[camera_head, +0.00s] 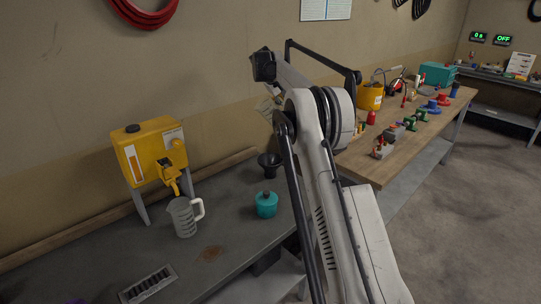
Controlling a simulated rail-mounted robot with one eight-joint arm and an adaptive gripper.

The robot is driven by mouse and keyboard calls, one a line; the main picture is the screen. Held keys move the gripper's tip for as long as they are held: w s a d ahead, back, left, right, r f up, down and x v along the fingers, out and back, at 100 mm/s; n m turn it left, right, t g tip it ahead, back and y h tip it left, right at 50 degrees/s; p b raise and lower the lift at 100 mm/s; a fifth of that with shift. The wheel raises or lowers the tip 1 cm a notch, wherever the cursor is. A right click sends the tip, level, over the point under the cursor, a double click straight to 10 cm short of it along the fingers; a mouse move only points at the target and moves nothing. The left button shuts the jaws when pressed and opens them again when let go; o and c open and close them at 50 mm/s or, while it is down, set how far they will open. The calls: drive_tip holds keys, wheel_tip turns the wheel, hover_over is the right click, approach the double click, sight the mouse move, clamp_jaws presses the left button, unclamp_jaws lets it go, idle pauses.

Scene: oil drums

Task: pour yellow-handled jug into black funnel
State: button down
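A translucent grey measuring jug (184,218) stands upright on the grey bench, below the spout of a yellow dispenser (150,152). Its handle looks white, and I see no yellow-handled jug. A black funnel (269,162) is on the bench, further back and to the right. My arm rises from the lower right and bends above the bench. What looks like part of my gripper (268,106) shows small and faint against the wall, left of the elbow. Its fingers are not clear. It is well above the jug and the funnel, touching neither.
A teal container (266,205) stands in front of the funnel. A vent grille (148,284) and a brown stain (210,254) mark the front of the bench. A wooden table (400,145) at right holds a yellow bucket (369,97) and several small parts.

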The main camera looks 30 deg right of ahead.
sight(269, 117)
drive_tip(key=shift+r+y+p, duration=0.4)
drive_tip(key=shift+y+p, duration=0.2)
drive_tip(key=shift+y, duration=0.3)
drive_tip(key=y+p, duration=0.1)
drive_tip(key=r+m+t+y+p, duration=0.1)
drive_tip(key=shift+d+r+y, duration=0.1)
drive_tip(key=shift+d+y, duration=0.05)
drive_tip(key=shift+y, duration=0.25)
drive_tip(key=shift+r+m+t+y+p, duration=0.2)
drive_tip(key=shift+y+p, duration=0.25)
drive_tip(key=shift+y, duration=0.2)
drive_tip(key=shift+r+m+t+y+p, duration=0.1)
drive_tip(key=shift+t+y+p, duration=0.1)
drive_tip(key=shift+y+p, duration=0.35)
drive_tip(key=shift+a, duration=0.2)
